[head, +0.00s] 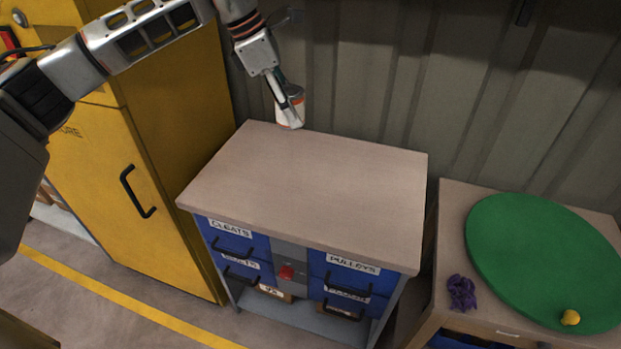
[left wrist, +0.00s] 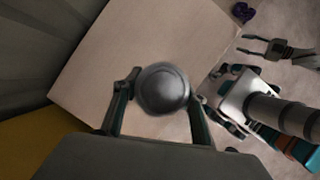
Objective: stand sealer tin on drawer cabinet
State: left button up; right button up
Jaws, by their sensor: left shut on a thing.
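The sealer tin (head: 291,112), white with an orange-brown band, is held upright or nearly so at the back left edge of the drawer cabinet's top (head: 310,180). My left gripper (head: 288,96) is shut on it. In the left wrist view the tin's round grey lid (left wrist: 162,88) sits between the two fingers, with the beige cabinet top (left wrist: 100,75) below. I cannot tell whether the tin's base touches the top. My right gripper (left wrist: 262,46) shows small in the left wrist view, fingers apart and empty, off to the side of the cabinet.
The cabinet top is otherwise bare. A tall yellow cabinet (head: 150,150) stands at left, a corrugated wall (head: 400,80) behind. At right, a bench (head: 450,215) holds a green disc (head: 540,255), a purple bundle (head: 461,292) and a small yellow object (head: 570,317).

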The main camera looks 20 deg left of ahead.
pick_arm(q)
notch_tip(320, 180, down, 15)
jog(key=shift+f+b, duration=0.1)
jog(key=shift+b, duration=0.8)
jog(key=shift+f, duration=0.3)
notch_tip(320, 180, down, 4)
jog(key=shift+f+b, duration=0.1)
jog(key=shift+b, duration=0.25)
jog(key=o, duration=1.3)
jog(key=shift+o, duration=0.2)
